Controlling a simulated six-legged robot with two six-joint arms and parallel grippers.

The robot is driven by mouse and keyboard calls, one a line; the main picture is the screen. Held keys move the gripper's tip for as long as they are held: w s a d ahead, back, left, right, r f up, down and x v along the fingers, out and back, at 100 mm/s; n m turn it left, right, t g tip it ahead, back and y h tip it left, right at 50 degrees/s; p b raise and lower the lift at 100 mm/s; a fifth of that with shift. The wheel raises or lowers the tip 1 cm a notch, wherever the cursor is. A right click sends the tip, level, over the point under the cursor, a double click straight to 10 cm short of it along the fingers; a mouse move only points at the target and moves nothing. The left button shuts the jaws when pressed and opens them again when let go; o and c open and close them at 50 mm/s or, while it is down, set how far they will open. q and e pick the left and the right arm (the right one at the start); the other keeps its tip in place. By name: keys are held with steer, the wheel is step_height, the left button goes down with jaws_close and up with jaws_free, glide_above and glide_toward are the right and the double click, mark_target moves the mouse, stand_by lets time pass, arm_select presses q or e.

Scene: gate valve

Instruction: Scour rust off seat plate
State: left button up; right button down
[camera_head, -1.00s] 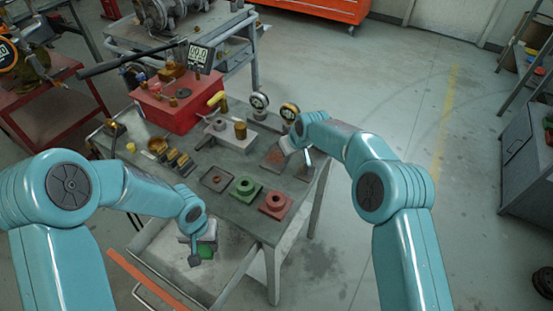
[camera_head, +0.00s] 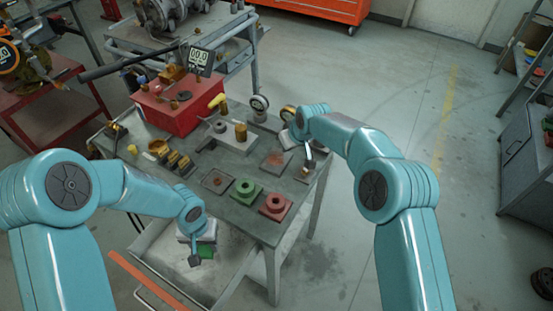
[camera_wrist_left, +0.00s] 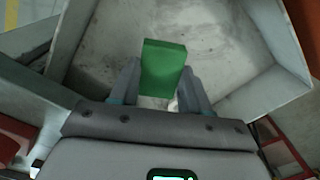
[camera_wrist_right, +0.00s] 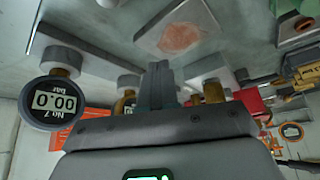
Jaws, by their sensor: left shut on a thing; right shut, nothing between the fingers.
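A grey square plate with a reddish-brown rust patch (camera_head: 277,162) lies on the bench; it also shows at the top of the right wrist view (camera_wrist_right: 181,36). My left gripper (camera_wrist_left: 162,85) is shut on a green block (camera_wrist_left: 163,68), held over a grey tray; the block shows partly behind the gripper in the head view (camera_head: 206,250). My right gripper (camera_wrist_right: 162,72) is shut and empty, beside the rusty plate near the bench's right edge. In the head view its fingers (camera_head: 308,163) point down. I cannot tell whether they touch anything.
A smaller plate with a rust spot (camera_head: 216,181), a green flange (camera_head: 246,190) and a red flange (camera_head: 276,204) sit along the front. Round gauges (camera_head: 259,103), a red box (camera_head: 180,108) and brass parts (camera_head: 178,162) stand behind.

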arm_select(q)
steer(key=shift+r+p, duration=0.35)
steer(key=shift+r, duration=0.2)
arm_select(e)
step_height(320, 180, up, 2)
